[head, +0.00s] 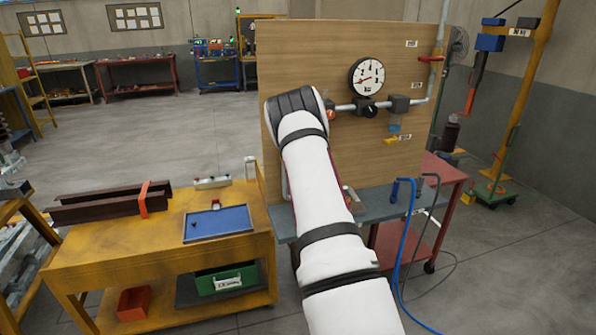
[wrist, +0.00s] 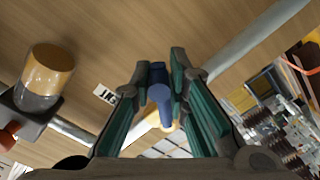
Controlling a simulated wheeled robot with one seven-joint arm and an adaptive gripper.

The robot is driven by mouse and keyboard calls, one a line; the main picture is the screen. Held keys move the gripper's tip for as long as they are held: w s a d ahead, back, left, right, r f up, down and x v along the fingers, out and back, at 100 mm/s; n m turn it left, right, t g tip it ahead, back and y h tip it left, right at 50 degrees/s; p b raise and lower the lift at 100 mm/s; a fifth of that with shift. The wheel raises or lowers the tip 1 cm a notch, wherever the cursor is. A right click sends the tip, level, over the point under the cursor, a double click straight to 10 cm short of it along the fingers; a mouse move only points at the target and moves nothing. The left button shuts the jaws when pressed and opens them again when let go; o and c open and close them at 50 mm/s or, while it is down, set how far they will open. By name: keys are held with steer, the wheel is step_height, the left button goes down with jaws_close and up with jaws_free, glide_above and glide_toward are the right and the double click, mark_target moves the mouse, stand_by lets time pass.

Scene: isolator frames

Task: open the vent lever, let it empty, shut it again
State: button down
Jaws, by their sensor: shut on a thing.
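In the wrist view, my gripper (wrist: 159,63) has its two green-lined fingers on either side of a blue lever (wrist: 158,93) and is shut on it. The lever's blunt end points toward the camera, in front of the wooden panel. In the head view my white arm covers the gripper and this lever. A round pressure gauge (head: 366,77) sits on the wooden panel (head: 310,50); its reading is too small to tell. A red lever (head: 430,59) and a yellow lever (head: 390,139) show on the panel's right side.
In the wrist view, a grey pipe (wrist: 262,32), an amber-topped cylinder (wrist: 46,72) and a small label (wrist: 105,94) are close to the fingers. In the head view, a yellow bench (head: 160,245) with a blue tray (head: 218,224) stands left. A blue hose (head: 400,265) hangs at the right.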

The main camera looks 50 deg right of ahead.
steer(key=shift+s+d+r+n+p, duration=0.15)
steer(key=shift+d+r+n, duration=0.1)
steer(key=shift+r+n, duration=0.75)
steer(key=shift+s+d+r+n+p, duration=0.1)
steer(key=shift+d+r+n, duration=0.2)
steer(key=shift+r+n, duration=0.7)
steer(key=shift+s+d+r+n+p, duration=0.2)
steer(key=shift+r+n, duration=0.3)
steer(key=shift+n, duration=1)
steer(key=c, duration=1.6)
jaws_free()
steer(key=shift+o, duration=0.2)
steer(key=shift+a+f, duration=0.1)
steer(key=shift+f, duration=0.1)
steer(key=shift+f, duration=0.1)
